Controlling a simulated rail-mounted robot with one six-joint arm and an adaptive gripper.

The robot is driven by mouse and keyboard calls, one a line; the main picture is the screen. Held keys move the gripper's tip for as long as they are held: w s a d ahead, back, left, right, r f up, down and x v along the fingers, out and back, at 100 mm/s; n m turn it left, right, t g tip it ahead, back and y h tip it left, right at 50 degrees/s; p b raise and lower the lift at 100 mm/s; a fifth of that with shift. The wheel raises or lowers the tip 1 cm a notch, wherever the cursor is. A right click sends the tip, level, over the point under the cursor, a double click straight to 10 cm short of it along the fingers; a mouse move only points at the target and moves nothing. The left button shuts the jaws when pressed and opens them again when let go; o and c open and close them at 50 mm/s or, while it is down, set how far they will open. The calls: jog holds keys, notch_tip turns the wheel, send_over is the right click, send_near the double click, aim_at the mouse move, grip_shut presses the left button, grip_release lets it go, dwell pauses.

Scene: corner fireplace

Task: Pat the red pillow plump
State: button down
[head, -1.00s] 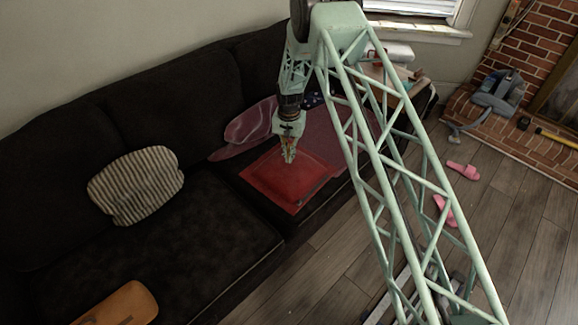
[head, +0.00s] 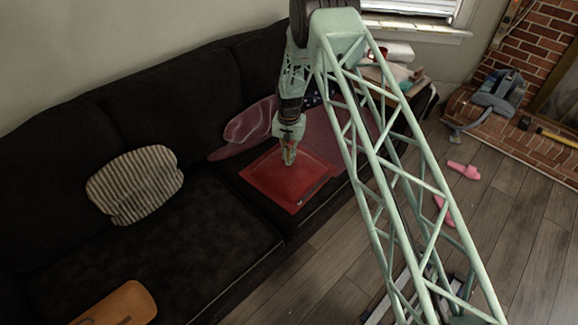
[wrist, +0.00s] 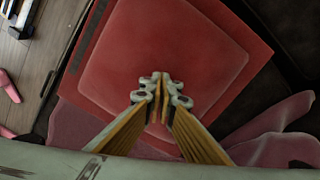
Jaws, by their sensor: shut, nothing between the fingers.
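The red pillow (head: 284,183) lies flat on the right seat of the dark sofa. It also fills the middle of the wrist view (wrist: 155,50), with a raised, rounded centre and a flat border. My gripper (head: 289,160) points down over the pillow's far part, with its fingers together and nothing between them. In the wrist view the closed fingertips (wrist: 160,80) stand in front of the pillow. I cannot tell whether they touch it.
The dark sofa (head: 203,240) bears a striped pillow (head: 135,185), an orange-brown object (head: 120,304) and a purple-pink cloth (head: 250,122). Pink slippers (head: 464,170) lie on the wooden floor at right. A grey object (head: 497,92) stands by the brick hearth.

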jog(key=shift+f, duration=0.45)
jog(key=shift+w+d+r, duration=0.1)
jog(key=shift+r, duration=0.05)
jog(key=shift+w+d+r, duration=0.55)
jog(key=shift+w+r, duration=0.1)
jog(key=shift+r, duration=0.1)
jog(key=shift+w+d+r, duration=0.55)
jog(key=shift+w+r, duration=0.1)
jog(key=shift+r, duration=0.05)
jog(key=shift+f, duration=0.45)
jog(key=shift+f+b, duration=0.65)
jog(key=shift+f, duration=0.5)
jog(key=shift+r, duration=0.15)
jog(key=shift+r+p, duration=0.45)
jog(key=shift+r, duration=1)
jog(key=shift+r, duration=0.1)
